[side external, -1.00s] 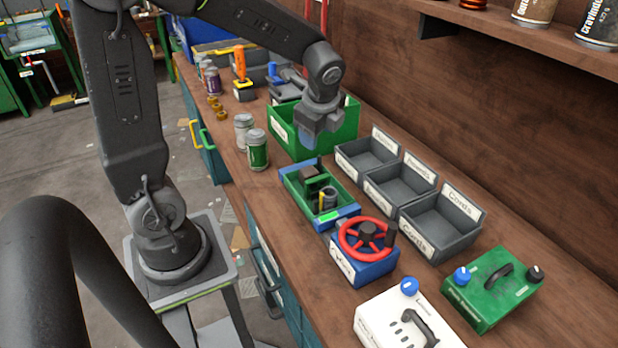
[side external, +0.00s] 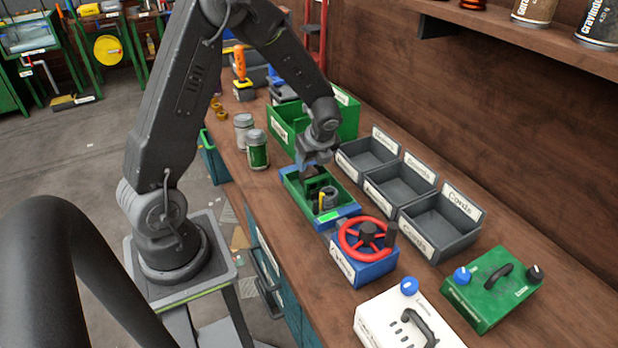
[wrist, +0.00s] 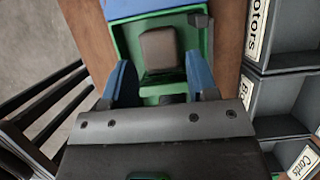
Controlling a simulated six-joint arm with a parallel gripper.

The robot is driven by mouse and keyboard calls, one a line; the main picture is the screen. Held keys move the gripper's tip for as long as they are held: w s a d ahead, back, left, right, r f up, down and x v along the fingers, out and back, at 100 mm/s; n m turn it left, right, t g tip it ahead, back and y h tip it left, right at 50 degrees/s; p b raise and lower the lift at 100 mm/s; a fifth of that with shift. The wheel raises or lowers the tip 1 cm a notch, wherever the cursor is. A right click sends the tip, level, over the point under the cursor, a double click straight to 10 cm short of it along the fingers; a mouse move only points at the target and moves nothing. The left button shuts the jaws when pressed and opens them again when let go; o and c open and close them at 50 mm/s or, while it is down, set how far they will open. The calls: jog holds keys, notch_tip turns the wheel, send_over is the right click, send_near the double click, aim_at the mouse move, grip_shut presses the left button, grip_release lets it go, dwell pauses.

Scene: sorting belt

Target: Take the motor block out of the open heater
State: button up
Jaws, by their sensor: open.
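The open heater (side external: 348,212) is a green housing with blue ends on the bench; it also shows in the wrist view (wrist: 124,42). The motor block (wrist: 160,50), a brown-grey block, sits inside its far half in the wrist view. In the side view my gripper largely covers the block. My gripper (wrist: 162,82) is open, its blue fingers at the left and right of the housing's inside, just short of the block. In the side view my gripper (side external: 315,172) is low over the heater's far end. How deep the fingertips reach is unclear.
Three grey labelled bins (side external: 417,222) stand right of the heater; one reads "Motors" in the wrist view (wrist: 257,30). A green bin (side external: 283,130) stands behind, jars (side external: 257,150) to the left. A red handwheel on a blue box (side external: 365,268) is in front.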

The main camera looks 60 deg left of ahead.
aim_at(309, 170)
jog(key=x, duration=0.5)
jog(key=shift+s+d+f, duration=0.1)
jog(key=shift+d+f, duration=0.1)
jog(key=shift+d, duration=0.05)
jog(key=shift+r, duration=0.1)
jog(key=c, duration=0.7)
jog(key=shift+c, duration=0.2)
